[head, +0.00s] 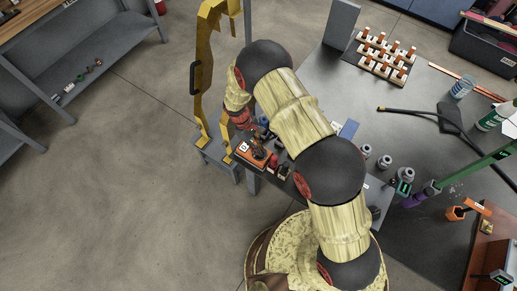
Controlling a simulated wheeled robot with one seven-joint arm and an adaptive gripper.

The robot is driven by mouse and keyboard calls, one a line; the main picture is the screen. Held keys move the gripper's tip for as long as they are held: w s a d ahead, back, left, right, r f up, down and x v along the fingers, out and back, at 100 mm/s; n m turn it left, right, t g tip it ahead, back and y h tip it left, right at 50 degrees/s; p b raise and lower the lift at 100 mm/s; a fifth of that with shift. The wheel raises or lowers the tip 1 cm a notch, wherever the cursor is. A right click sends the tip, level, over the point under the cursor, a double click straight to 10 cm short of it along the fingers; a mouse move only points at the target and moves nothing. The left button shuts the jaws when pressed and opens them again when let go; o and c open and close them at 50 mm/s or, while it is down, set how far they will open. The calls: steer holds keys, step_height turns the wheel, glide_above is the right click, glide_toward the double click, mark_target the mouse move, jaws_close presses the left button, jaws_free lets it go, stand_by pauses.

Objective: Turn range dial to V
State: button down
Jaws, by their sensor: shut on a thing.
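A small orange device (257,162) with a white marked patch sits at the left end of the grey table, and I take it for the meter with the range dial. My gripper (263,143) reaches down over it from the wrist and is shut on what appears to be the dial. The dial itself, its pointer and the V mark are hidden or too small to read. My arm covers the area to the right of the device.
The grey table (408,92) holds a rack of orange-topped pieces (387,54), several grey cylinders, a black hose (408,111) and a clear jar (462,87). A yellow frame (203,70) stands close left of my wrist. The floor at left is clear.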

stand_by(0.5)
steer(key=c, duration=1.8)
jaws_free()
steer(key=v, duration=1.2)
